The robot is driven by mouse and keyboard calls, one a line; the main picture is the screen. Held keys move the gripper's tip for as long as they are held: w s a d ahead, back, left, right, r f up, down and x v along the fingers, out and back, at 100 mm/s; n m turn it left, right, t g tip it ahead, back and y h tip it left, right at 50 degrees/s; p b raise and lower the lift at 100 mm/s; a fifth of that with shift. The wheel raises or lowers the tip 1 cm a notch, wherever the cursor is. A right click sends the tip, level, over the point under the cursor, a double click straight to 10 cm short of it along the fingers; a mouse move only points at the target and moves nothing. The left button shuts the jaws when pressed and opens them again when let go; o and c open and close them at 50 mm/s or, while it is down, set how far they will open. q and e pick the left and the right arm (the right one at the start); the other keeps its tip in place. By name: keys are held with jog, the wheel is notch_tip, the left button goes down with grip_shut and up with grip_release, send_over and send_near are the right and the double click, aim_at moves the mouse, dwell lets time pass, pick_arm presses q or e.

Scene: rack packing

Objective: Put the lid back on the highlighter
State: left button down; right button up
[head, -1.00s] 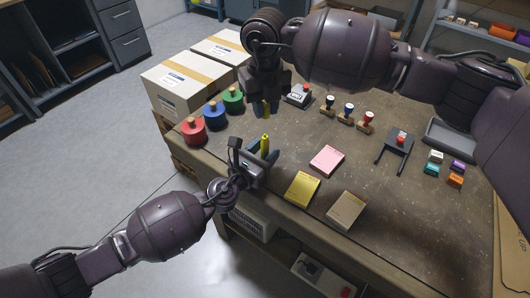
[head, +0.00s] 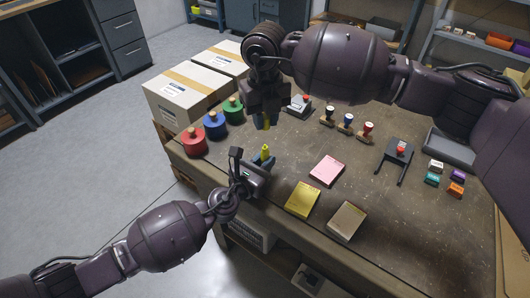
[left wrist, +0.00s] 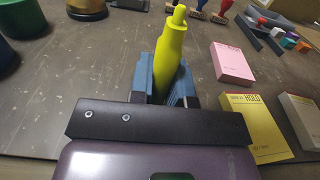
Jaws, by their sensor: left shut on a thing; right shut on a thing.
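The yellow highlighter (head: 265,151) stands upright in my left gripper (head: 263,160), which is shut on it above the table's front left part. In the left wrist view the highlighter (left wrist: 170,55) rises between the blue-grey fingers (left wrist: 162,88), its narrow uncapped tip pointing up and away. My right gripper (head: 264,118) hangs above it, pointing down, and is shut on a small yellow piece that looks like the lid (head: 267,119). The lid is mostly hidden by the fingers. A gap shows between lid and highlighter tip. The right gripper does not show in the left wrist view.
Red (head: 194,143), blue (head: 214,126) and green (head: 233,109) knobbed containers stand left of the grippers. Pink (head: 327,170), yellow (head: 302,200) and tan (head: 347,221) pads lie to the right. Several stamps stand behind. Bare tabletop lies between.

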jog(key=shift+f, duration=2.4)
jog(key=shift+f, duration=0.1)
jog(key=shift+f, duration=0.8)
jog(key=shift+f, duration=0.65)
jog(key=o, duration=1)
jog(key=shift+c, duration=0.2)
notch_tip(320, 180, up, 12)
